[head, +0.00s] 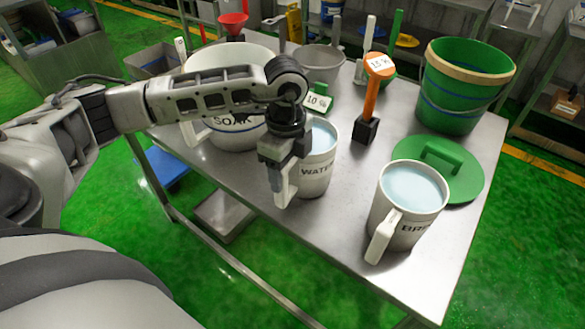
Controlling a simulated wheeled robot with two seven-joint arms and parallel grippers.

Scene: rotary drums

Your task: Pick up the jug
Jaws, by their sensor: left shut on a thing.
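A white jug marked "WATER" (317,180), filled with pale liquid, stands upright near the front edge of the metal table (350,225). My left gripper (281,178) points down at its left side, shut on the jug's handle. The gripper hides part of the handle. I cannot tell any gap under the jug. A second white jug (403,217), its label starting "BR", stands to the right, also full, its handle toward the front. My right gripper is not in view.
A white pot marked "SOAK" (233,142) stands behind my left arm. A green lid (465,180), a green bucket (452,105), an orange-handled tool in a black block (367,130), a green-framed "1.0 %" sign (318,101) and a grey bucket (322,68) stand around. Table is clear between the jugs.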

